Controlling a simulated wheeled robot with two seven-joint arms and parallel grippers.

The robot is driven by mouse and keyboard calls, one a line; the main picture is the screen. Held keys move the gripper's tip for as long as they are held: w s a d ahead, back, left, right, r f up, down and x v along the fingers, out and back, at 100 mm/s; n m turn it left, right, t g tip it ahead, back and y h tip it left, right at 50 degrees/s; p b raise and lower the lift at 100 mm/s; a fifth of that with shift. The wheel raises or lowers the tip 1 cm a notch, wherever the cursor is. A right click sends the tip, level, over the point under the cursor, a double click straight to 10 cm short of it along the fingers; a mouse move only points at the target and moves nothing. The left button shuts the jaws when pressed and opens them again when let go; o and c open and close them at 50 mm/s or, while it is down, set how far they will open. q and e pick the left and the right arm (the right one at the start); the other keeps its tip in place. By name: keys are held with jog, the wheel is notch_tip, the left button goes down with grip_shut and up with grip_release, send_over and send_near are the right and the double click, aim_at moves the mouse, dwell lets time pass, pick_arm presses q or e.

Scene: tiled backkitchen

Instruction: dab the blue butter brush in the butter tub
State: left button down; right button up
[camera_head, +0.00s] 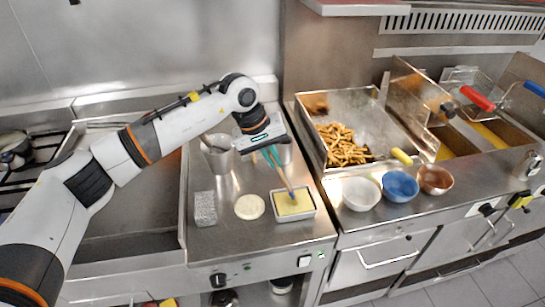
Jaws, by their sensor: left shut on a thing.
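The butter tub (309,212) is a small white rectangular dish filled with yellow butter, on the steel counter. My left gripper (269,152) is above and behind the tub, shut on the blue butter brush (284,181). The brush slants down to the right, and its lower end is at the butter in the picture. I cannot tell whether it touches the butter. The top of the brush is hidden in my gripper. My right gripper is out of view.
A pale round disc (249,207) and a grey speckled block (205,208) lie left of the tub. A metal container (217,157) stands behind them. White (361,194), blue (400,187) and copper (435,180) bowls stand to the right, before a tray of fries (343,147).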

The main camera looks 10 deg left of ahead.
pick_arm(q)
jog(key=shift+s+f+b, duration=0.1)
jog(key=shift+f+b, duration=0.1)
jog(key=shift+b, duration=0.2)
dwell(1.0)
dwell(0.5)
jog(key=shift+r, duration=0.9)
jog(key=shift+r+p, duration=1.05)
jog(key=shift+r, duration=1.7)
